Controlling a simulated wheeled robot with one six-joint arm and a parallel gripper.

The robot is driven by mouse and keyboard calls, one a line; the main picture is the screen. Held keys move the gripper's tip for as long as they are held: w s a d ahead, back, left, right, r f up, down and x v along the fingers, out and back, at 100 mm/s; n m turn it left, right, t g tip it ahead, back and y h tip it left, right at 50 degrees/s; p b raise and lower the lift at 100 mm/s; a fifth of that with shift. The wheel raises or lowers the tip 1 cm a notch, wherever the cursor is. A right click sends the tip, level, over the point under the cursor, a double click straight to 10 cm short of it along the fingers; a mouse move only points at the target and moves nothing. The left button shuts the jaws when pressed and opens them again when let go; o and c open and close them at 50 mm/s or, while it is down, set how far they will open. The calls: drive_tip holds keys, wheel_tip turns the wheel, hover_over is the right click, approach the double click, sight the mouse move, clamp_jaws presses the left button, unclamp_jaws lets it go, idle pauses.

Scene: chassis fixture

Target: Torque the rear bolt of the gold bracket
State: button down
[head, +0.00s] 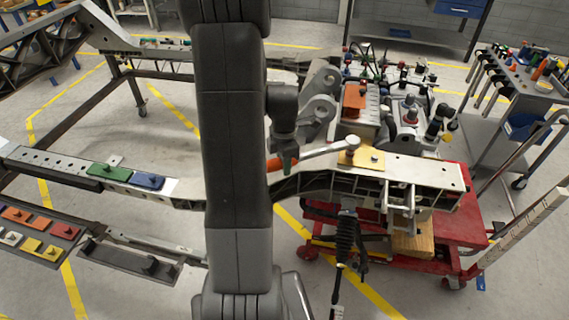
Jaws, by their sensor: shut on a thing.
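The gold bracket (373,161) lies flat on the pale chassis rail, right of my arm. A wrench (325,150) with an orange handle and a silver shaft reaches from my arm to the bracket's left part. Its head (348,144) is over a bolt there; whether it is fully seated I cannot tell. My gripper (284,158) is shut on the wrench near its handle, partly hidden behind my own arm.
A green bracket (108,171) and a blue bracket (147,181) sit on the rail at left. A tray (70,240) of coloured brackets is below them. A red cart (440,236) stands under the rail end; a tool cart (520,85) is at right. Engine parts (400,95) crowd behind the bracket.

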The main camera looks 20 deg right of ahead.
drive_tip(key=shift+w+r+p, duration=0.15)
drive_tip(key=shift+r+p, duration=0.65)
drive_tip(key=shift+r, duration=0.4)
idle(0.4)
drive_tip(key=shift+r+p, duration=1.6)
drive_tip(key=shift+r, duration=0.8)
drive_tip(key=shift+f, duration=0.1)
